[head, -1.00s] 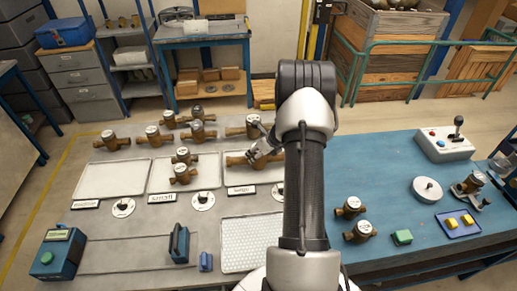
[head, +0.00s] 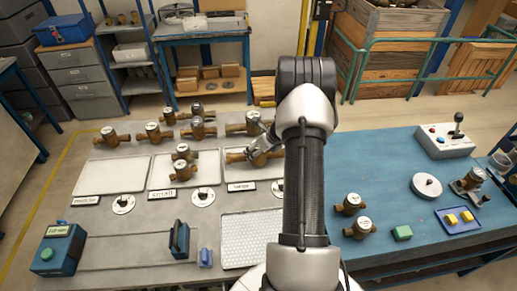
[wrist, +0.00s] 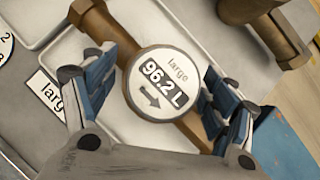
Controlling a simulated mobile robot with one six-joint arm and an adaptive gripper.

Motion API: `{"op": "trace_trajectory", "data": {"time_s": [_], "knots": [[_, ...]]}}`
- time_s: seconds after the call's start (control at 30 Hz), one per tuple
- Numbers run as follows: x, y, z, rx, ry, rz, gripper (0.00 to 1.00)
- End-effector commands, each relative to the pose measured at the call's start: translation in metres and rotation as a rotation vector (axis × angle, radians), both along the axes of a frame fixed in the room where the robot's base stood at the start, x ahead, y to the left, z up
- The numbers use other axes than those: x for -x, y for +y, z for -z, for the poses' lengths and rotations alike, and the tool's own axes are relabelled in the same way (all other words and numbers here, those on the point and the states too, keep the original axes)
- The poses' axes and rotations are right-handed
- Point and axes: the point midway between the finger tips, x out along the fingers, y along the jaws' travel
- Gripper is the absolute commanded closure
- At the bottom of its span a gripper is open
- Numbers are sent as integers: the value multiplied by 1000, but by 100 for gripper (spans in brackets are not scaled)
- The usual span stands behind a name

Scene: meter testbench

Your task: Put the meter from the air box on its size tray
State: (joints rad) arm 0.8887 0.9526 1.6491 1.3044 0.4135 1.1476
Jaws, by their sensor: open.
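A brass meter (head: 258,157) with a round dial lies across the large tray (head: 243,173). In the wrist view the meter (wrist: 161,84) reads "large" and "96.2 L". My gripper (head: 262,147) is just above it, partly hidden by my arm in the head view. In the wrist view my gripper (wrist: 150,100) is open, with its blue-grey fingers on either side of the dial and gaps visible beside it. The "large" label (head: 241,187) stands in front of the tray. I cannot tell which thing is the air box.
Another brass meter (head: 249,124) lies just behind the large tray. Several meters stand along the back.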

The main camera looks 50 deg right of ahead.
Motion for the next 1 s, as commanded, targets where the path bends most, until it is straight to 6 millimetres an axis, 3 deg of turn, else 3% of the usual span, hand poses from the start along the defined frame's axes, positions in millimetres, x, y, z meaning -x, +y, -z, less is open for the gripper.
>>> {"op": "trace_trajectory", "data": {"time_s": [0.17, 0.63, 1.0], "knots": [[4, 0, -10, 1, -1, 1, 22], [54, 4, -89, 2, -1, 1, 22], [65, 6, -104, -1, 0, 1, 22]]}}
